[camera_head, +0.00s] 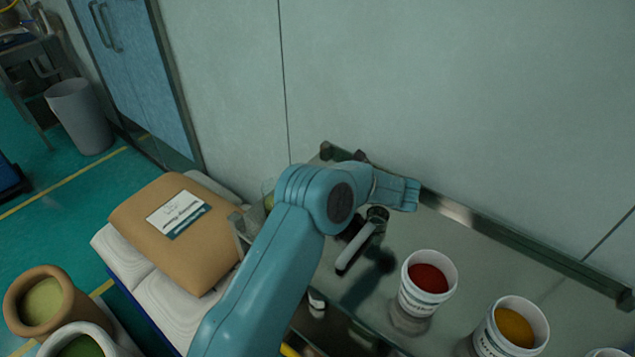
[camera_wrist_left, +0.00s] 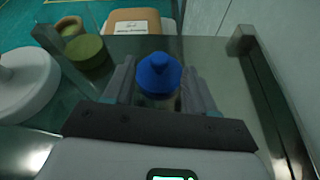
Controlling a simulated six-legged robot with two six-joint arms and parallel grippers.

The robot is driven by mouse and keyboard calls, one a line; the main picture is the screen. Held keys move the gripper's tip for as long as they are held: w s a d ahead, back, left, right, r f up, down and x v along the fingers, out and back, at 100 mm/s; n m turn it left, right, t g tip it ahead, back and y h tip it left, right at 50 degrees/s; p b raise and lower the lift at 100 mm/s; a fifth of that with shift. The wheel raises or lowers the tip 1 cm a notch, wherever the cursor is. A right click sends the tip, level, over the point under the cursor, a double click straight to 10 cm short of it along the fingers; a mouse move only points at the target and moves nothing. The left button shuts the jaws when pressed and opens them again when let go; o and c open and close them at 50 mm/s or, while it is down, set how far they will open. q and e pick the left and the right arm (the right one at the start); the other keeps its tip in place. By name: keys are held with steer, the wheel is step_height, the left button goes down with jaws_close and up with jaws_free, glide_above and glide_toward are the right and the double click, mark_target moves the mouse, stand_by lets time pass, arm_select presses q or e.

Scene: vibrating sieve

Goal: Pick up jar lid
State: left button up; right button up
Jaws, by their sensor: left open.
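The blue jar lid (camera_wrist_left: 158,75), with a round knob on top, sits on a jar (camera_wrist_left: 158,103) that shows only partly below it in the left wrist view. My left gripper (camera_wrist_left: 160,82) is open, with one finger on each side of the lid and jar. I cannot tell whether the fingers touch it. In the head view my left arm reaches over the table and hides the lid and jar. The left fingertips cannot be made out there. My right gripper is in neither view.
A steel table (camera_head: 467,264) with a raised rim stands against the wall. White cups with red (camera_head: 428,278) and yellow (camera_head: 514,328) contents stand to the right. A brown bag (camera_head: 180,235) lies left. A green round thing (camera_wrist_left: 86,54) is left of the jar.

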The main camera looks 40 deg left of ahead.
arm_select(q)
steer(key=x, duration=0.2)
steer(key=shift+a, duration=0.3)
steer(key=shift+s, duration=0.2)
steer(key=shift+w+d, duration=0.1)
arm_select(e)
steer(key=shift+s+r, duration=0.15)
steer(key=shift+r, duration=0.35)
arm_select(q)
steer(key=shift+w+f, duration=0.1)
steer(key=c, duration=1)
jaws_close()
